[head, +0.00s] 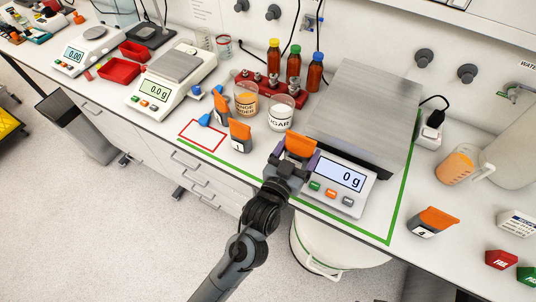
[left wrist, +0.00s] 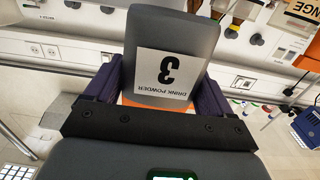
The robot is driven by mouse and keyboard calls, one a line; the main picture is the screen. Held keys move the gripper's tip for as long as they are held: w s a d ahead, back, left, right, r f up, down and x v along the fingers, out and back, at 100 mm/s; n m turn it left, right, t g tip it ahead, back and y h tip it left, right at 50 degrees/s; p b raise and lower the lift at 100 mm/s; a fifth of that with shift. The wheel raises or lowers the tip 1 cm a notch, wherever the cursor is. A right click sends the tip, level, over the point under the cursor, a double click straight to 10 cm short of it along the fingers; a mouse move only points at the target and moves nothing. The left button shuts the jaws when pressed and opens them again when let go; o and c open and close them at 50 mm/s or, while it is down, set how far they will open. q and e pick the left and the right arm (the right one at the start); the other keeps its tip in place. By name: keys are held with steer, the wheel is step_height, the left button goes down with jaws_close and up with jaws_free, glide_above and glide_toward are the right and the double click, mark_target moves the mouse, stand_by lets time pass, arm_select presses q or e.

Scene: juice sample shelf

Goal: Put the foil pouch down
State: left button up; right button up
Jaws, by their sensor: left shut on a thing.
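The foil pouch is grey and orange; its orange end (head: 300,144) shows in the head view. In the left wrist view the pouch (left wrist: 172,45) fills the space between the fingers, with a label reading "3" and "DRINK POWDER" upside down. My left gripper (head: 294,158) is shut on it, at the front left corner of the large bench scale (head: 365,110). The scale's display reads 0 g. I cannot tell the pouch's height above the bench. My right gripper is in neither view.
Green tape (head: 340,222) borders the large scale. A red outlined rectangle (head: 202,135) lies left, beside pouch 1 (head: 240,136). Behind stand a sugar cup (head: 281,114), an orange powder cup (head: 246,100) and capped bottles (head: 293,66). Pouch 4 (head: 434,219) and a jug (head: 462,164) are right.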

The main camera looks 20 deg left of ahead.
arm_select(q)
steer(key=w+a+f, duration=0.1)
steer(key=a+f, duration=0.1)
steer(key=a, duration=0.1)
steer(key=w+a+f+b, duration=0.1)
steer(key=a+f, duration=0.2)
steer(key=w+a+f, duration=0.2)
steer(key=a+f, duration=0.1)
steer(key=a, duration=0.1)
steer(key=shift+f+b, duration=0.1)
steer(key=shift+b, duration=0.2)
steer(key=shift+f+p, duration=0.3)
steer(key=shift+f, duration=0.5)
steer(key=shift+f, duration=0.15)
steer(key=o, duration=1.2)
steer(key=shift+f, duration=0.1)
steer(key=shift+c, duration=0.2)
